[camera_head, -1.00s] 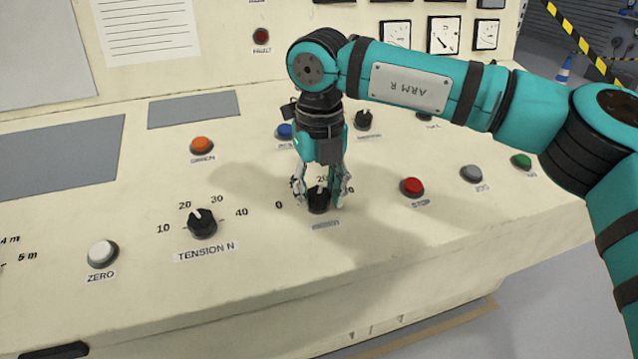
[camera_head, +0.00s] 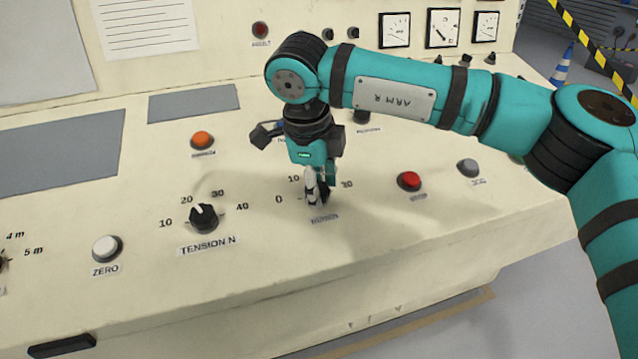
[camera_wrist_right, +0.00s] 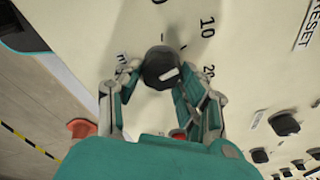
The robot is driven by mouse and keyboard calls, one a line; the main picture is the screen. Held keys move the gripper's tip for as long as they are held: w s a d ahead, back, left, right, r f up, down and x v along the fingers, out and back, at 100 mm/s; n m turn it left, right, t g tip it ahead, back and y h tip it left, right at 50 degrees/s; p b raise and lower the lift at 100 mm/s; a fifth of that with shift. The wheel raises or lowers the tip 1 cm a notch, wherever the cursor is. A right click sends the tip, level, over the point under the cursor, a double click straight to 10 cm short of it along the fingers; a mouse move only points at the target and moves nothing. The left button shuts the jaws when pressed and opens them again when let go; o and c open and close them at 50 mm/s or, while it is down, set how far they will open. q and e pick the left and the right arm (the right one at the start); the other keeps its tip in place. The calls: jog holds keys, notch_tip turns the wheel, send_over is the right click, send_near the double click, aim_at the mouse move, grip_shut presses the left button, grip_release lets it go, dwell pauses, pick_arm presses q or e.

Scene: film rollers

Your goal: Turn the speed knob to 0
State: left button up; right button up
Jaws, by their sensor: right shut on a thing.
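The speed knob (camera_head: 322,193) is a black dial on the sloped cream panel, with 0, 10 and 30 readable around it. Its label below is too blurred to read. My right gripper (camera_head: 317,188) points down over the knob and is shut on it, partly hiding it. In the right wrist view, the knob (camera_wrist_right: 160,66) sits between the two fingertips of my right gripper (camera_wrist_right: 158,82). A white pointer mark shows on the knob's right side, away from the 0 at the top edge; its exact reading is unclear. My left gripper is not in view.
The tension knob (camera_head: 203,218) and white ZERO button (camera_head: 107,248) are to the left. A red button (camera_head: 409,181) and a grey button (camera_head: 468,168) are to the right. An orange button (camera_head: 202,140) is behind left. Gauges (camera_head: 442,28) line the upright panel.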

jog(key=shift+n, duration=0.9)
jog(key=n+t, duration=0.1)
jog(key=n, duration=0.2)
jog(key=shift+n, duration=0.4)
jog(key=n, duration=0.3)
jog(key=shift+t+b, duration=0.3)
jog(key=shift+b, duration=0.05)
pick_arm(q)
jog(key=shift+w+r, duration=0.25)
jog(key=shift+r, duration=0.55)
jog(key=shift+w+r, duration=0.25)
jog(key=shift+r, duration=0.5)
pick_arm(e)
jog(key=shift+w+n+y, duration=0.1)
jog(key=shift+n+y, duration=0.2)
jog(key=shift+n, duration=1)
jog(key=o, duration=1.2)
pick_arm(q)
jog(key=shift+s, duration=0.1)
